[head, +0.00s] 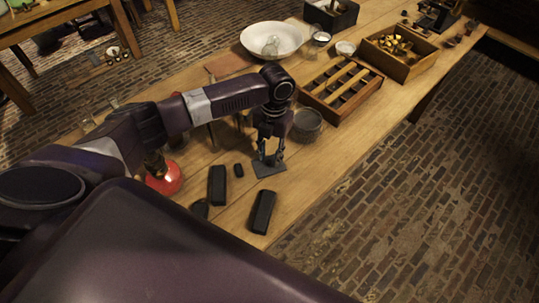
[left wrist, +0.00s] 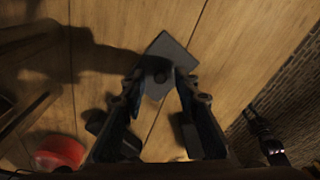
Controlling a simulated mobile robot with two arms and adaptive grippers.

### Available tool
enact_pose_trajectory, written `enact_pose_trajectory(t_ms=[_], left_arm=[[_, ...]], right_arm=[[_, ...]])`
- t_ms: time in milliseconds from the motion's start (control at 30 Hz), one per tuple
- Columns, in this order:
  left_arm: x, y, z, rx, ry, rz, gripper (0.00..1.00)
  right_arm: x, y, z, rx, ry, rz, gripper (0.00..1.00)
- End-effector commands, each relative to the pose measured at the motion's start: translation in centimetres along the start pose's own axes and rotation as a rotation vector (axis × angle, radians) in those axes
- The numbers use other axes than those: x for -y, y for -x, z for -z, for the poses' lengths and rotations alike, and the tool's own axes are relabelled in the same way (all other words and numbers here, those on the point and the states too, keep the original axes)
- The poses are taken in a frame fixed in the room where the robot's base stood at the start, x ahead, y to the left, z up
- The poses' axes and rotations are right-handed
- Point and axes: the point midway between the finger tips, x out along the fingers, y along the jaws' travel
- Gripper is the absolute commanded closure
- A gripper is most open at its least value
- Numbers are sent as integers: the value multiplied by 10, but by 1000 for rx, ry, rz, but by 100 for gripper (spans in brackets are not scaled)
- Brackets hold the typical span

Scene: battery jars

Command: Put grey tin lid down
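The grey tin lid (head: 268,168) is a flat square plate that appears to lie flat on the wooden table. In the left wrist view the lid (left wrist: 172,50) shows with a small dark knob. My left gripper (head: 270,157) points down over the lid, its fingertips low on either side of the knob. In the left wrist view the left gripper's (left wrist: 160,76) fingers stand apart, with gaps beside the knob; it seems open. A dark shape, likely my right gripper (left wrist: 270,145), shows small at the lower right of that view; its fingers are unclear.
Dark blocks (head: 217,185) (head: 263,211) and a small dark piece (head: 238,170) lie near the lid. A slotted wooden box (head: 367,92) is farther back. Table space right of the lid is clear.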

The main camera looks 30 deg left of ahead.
Motion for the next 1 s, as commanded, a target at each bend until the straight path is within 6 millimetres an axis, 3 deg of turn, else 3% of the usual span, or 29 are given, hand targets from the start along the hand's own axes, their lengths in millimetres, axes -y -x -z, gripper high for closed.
enact_pose_trajectory(t_ms=[33, 533, 700, 1000], left_arm=[[0, 13, 0, 1, 0, 1, 71], [0, 93, 0, 1, 0, 2, 71], [1, 106, 0, 0, 0, 2, 71], [0, 106, -1, 1, 0, 1, 71]], right_arm=[[0, 12, 1, 0, 0, 0, 78], [0, 81, 8, -1, -1, 1, 78], [1, 91, 9, -1, -2, 3, 78], [1, 91, 9, -1, -2, 3, 78]])
